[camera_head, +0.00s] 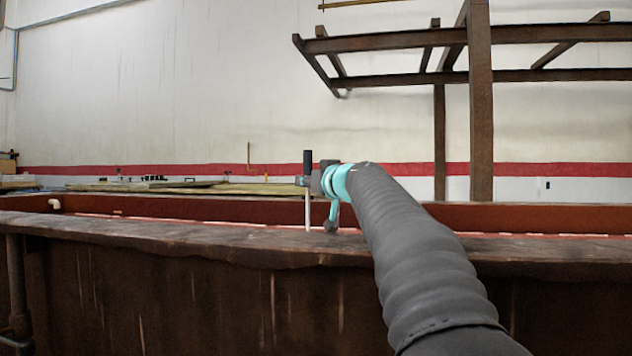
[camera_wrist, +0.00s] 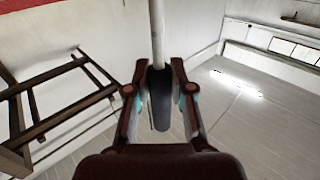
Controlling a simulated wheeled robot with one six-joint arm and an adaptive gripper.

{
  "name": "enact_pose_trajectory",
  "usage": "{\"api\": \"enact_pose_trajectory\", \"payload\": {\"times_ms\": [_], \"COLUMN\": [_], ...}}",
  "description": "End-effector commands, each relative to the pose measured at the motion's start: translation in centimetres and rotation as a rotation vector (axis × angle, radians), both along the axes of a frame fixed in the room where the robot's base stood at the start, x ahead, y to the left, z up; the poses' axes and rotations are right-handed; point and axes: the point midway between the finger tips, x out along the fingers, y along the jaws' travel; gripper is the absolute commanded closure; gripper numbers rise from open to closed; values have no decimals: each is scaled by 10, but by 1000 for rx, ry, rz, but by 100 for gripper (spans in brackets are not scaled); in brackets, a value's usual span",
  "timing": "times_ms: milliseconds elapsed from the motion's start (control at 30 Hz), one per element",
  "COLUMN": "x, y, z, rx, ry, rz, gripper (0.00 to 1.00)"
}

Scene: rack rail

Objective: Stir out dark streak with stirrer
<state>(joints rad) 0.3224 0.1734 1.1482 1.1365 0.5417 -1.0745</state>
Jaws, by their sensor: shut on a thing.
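The stirrer has a black handle (camera_head: 308,164) and a thin pale rod (camera_head: 308,212). It hangs upright, rod down, near the front rim of a long brown trough. My gripper (camera_head: 309,182) is shut on the handle. In the wrist view, my gripper (camera_wrist: 159,88) has its two fingers on either side of the dark handle, and the pale rod (camera_wrist: 157,35) runs out past them. The rod's lower end shows against the trough's front rim; I cannot tell whether it touches anything. No dark streak is visible; the trough's inside is mostly hidden by the rim.
The trough's front rim (camera_head: 180,234) runs across the whole view, with a thin pinkish strip behind it. A small white fitting (camera_head: 54,202) sits at its left end. Flat boards (camera_head: 190,188) lie behind. A brown rack frame (camera_head: 481,110) stands at the back right.

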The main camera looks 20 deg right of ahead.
Motion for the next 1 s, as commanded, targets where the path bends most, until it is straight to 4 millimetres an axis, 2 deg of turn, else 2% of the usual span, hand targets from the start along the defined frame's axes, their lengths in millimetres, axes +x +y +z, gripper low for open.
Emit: {"api": "enact_pose_trajectory", "payload": {"times_ms": [700, 1000], "x": [-51, -54], "y": [-76, -81], "z": [1, 1], "rx": [1, 0], "ry": [-1, -1], "rz": [-3, 0], "gripper": [100, 100]}}
